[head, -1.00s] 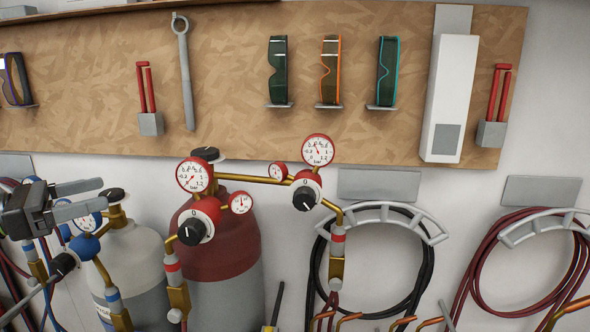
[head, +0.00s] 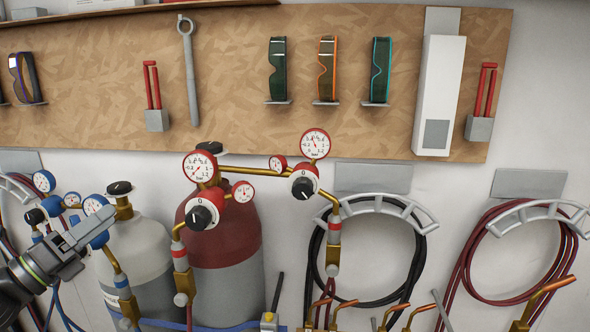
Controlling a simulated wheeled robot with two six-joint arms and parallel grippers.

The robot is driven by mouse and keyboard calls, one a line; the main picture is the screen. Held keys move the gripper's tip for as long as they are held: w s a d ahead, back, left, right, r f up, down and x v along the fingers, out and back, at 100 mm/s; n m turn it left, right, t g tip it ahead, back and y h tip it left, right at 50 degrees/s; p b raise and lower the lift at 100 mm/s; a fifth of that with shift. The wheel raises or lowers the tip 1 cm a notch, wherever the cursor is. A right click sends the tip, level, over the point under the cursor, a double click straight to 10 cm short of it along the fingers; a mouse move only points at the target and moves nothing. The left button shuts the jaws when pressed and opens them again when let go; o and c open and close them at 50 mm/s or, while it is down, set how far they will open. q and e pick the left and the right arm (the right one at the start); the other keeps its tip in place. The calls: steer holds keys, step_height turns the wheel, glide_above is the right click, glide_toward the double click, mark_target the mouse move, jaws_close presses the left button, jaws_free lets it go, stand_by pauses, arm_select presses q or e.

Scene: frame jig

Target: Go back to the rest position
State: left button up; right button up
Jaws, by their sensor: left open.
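My left gripper (head: 84,232) is at the lower left, grey fingers pointing up and right. It is open, and I see nothing between its fingers. In the picture it overlaps the blue regulator parts (head: 100,208) beside the grey cylinder (head: 140,262); I cannot tell whether it touches them. My right gripper is not in view.
A dark red cylinder (head: 228,262) with red gauges (head: 198,166) stands right of the grey one. Hoses hang on grey hooks (head: 376,203) (head: 528,212). Copper torch tips (head: 545,287) stick up along the bottom right. A tool board (head: 230,60) hangs behind.

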arm_select(q)
steer(key=s+a+f+n+g+y, duration=0.1)
steer(key=s+a+f+n+y, duration=0.15)
steer(key=f+n+y, duration=0.5)
steer(key=s+a+f+n+g+y, duration=0.1)
steer(key=s+f+n+y, duration=0.3)
steer(key=f+n, duration=0.65)
steer(key=s+a+f+n+g+y, duration=0.1)
steer(key=s+f+n+y, duration=0.35)
steer(key=f+n, duration=0.4)
steer(key=s+d+f+n+g+h, duration=0.1)
steer(key=s+d+f+n+g, duration=0.25)
steer(key=s, duration=0.35)
steer(key=s+d+f+n+g, duration=0.25)
steer(key=s+f+g, duration=0.2)
steer(key=s, duration=0.25)
steer(key=s+d+f+n+g+h, duration=0.1)
steer(key=s+d+f+n+g, duration=0.3)
steer(key=s, duration=0.3)
steer(key=s+f+x, duration=0.1)
steer(key=s+x, duration=0.2)
steer(key=x, duration=0.9)
steer(key=s+x, duration=0.2)
steer(key=x, duration=1.1)
steer(key=s+f+g, duration=0.1)
steer(key=s+f, duration=1.4)
steer(key=f, duration=0.1)
steer(key=shift+d+f, duration=0.35)
steer(key=shift+d, duration=0.1)
